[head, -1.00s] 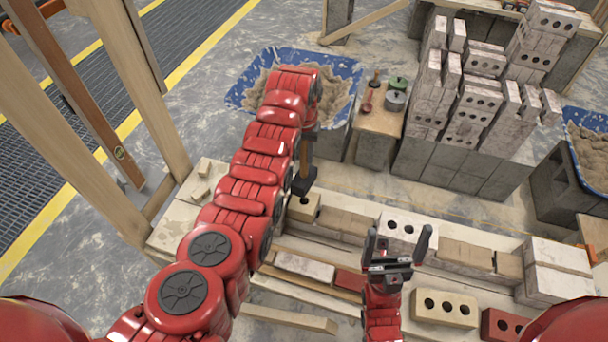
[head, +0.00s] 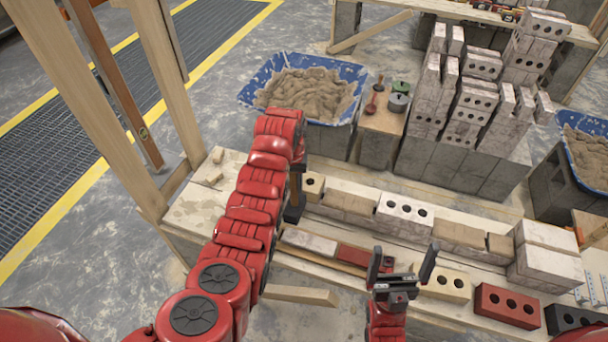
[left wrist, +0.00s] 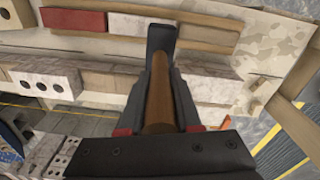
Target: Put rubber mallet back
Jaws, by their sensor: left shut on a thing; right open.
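The rubber mallet has a brown wooden handle (left wrist: 160,105) and a dark head (left wrist: 162,38). In the left wrist view my left gripper (left wrist: 163,82) is shut around the handle, with the head beyond the fingertips. In the head view the mallet (head: 294,207) hangs head down below the end of my left arm, by the left end of the brick row; whether it touches anything is unclear. The arm hides much of it and of the left gripper. My right gripper (head: 401,268) is open and empty, fingers up, in front of the bench.
Behind stand a blue mortar tub (head: 350,75) and a small stand (head: 378,122) with tools. Stacked bricks (head: 470,100) rise at the right. Wooden posts (head: 150,75) stand at the left.

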